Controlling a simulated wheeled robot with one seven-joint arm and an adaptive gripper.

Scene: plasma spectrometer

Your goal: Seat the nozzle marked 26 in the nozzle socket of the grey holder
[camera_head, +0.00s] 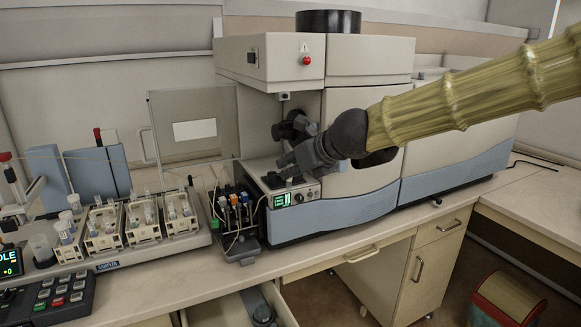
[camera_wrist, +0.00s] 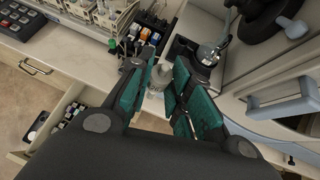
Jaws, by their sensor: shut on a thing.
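My gripper (camera_head: 287,165) reaches in from the right, in front of the instrument's open compartment. In the wrist view its teal-padded fingers (camera_wrist: 158,80) are closed around a small clear, glassy piece (camera_wrist: 157,76), seemingly the nozzle. The number 26 cannot be read, and the fingers hide part of the piece. A grey rounded fitting on a dark base (camera_wrist: 207,55) stands to the right of the fingers. It may be the grey holder, but its socket cannot be made out. The held piece appears apart from it.
The instrument (camera_head: 310,85) has a front ledge with a green display (camera_head: 281,200). Left of it stand a rack of coloured-capped bottles (camera_head: 235,215) and an autosampler with vial racks (camera_head: 140,220). An open drawer (camera_head: 283,308) juts out below the counter. The counter's front strip (camera_head: 330,245) is clear.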

